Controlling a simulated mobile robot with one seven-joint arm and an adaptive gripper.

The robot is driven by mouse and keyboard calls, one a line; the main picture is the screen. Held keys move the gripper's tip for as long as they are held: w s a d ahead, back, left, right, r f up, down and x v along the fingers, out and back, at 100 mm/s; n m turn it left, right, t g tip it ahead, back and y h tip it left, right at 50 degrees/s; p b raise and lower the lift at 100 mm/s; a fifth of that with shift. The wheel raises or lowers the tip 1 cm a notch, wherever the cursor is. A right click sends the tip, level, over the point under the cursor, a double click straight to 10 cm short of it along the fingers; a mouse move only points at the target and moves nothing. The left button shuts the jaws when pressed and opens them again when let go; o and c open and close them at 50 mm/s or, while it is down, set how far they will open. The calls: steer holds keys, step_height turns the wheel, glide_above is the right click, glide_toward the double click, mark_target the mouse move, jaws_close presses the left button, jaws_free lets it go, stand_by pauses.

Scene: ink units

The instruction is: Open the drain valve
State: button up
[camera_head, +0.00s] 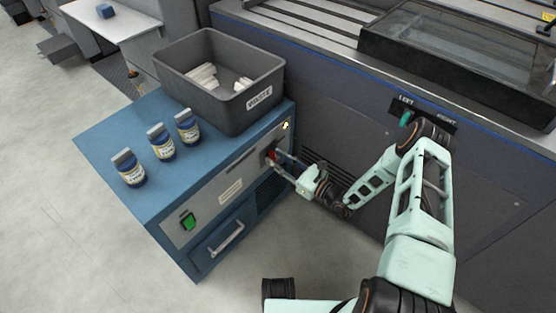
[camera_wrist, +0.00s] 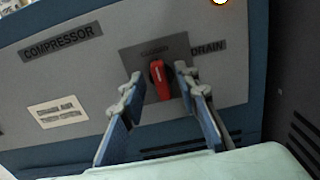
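The drain valve is a red handle (camera_wrist: 160,80) on a dark grey plate (camera_wrist: 138,59), beside a label reading DRAIN (camera_wrist: 208,48). The plate carries a word above the handle that looks like CLOSED. The handle stands nearly upright, slightly tilted. My gripper (camera_wrist: 157,84) is open, with one finger on each side of the handle and a visible gap to the left finger. In the head view the red handle (camera_head: 271,156) shows at the right end of the blue cabinet's front, with my gripper (camera_head: 279,164) right at it.
The blue cabinet (camera_head: 100,139) carries a grey bin (camera_head: 212,107) with white pieces inside and several blue jars (camera_head: 163,143). A green switch (camera_head: 188,221) and a drawer handle (camera_head: 226,236) are on its front. A large dark machine (camera_head: 335,120) stands close at the right.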

steer(key=shift+c, duration=0.6)
jaws_close()
steer(key=shift+m, duration=0.3)
steer(key=m+b, duration=0.1)
steer(key=m, duration=1)
steer(key=m+b, duration=0.1)
steer(key=m, duration=0.5)
steer(key=shift+w+d+f+b, duration=0.1)
steer(key=shift+d+f+b, duration=0.05)
steer(key=shift+f+b, duration=0.2)
steer(key=shift+m, duration=0.3)
